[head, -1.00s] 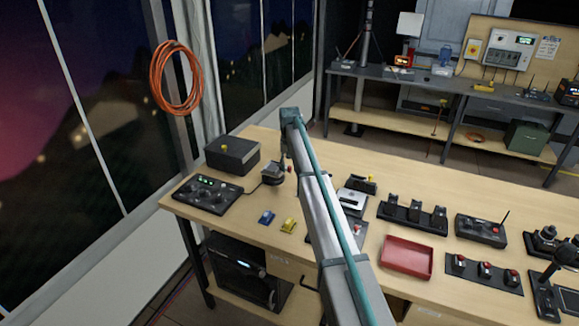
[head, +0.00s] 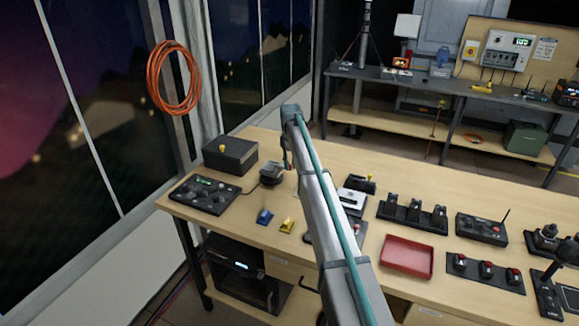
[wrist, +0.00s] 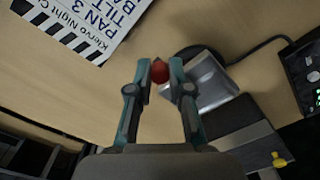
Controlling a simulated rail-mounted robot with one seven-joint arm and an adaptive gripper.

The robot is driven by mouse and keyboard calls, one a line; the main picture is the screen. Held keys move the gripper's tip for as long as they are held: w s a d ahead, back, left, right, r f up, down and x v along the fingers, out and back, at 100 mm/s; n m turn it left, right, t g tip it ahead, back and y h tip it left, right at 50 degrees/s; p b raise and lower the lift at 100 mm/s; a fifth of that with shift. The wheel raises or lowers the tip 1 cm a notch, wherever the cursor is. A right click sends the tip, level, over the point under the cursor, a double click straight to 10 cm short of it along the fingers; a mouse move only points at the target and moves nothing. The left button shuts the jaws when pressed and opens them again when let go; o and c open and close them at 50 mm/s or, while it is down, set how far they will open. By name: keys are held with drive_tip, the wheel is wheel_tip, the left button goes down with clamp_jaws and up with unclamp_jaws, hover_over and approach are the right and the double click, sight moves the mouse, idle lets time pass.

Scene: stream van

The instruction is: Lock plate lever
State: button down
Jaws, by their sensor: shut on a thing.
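The red lever knob (wrist: 160,75) sits between my gripper's two fingertips (wrist: 160,68) in the wrist view. My gripper is shut on it. The silver plate (wrist: 212,82) lies just right of the fingers, over a dark round base that is partly hidden. The lever's shaft is not clear. In the head view the plate's mount (head: 270,172) stands on the bench, left of my arm's lower end. My gripper (head: 286,163) is small there and mostly hidden by the arm.
A dark box (head: 231,154) with a yellow knob and a control panel (head: 203,194) stand close by. A cable joins the panel and mount. A blue block (head: 265,216) and a yellow block (head: 287,226) lie in front.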

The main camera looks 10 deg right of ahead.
drive_tip(key=c, duration=1.1)
unclamp_jaws()
wheel_tip(320, 180, up, 12)
drive_tip(key=shift+r, duration=0.1)
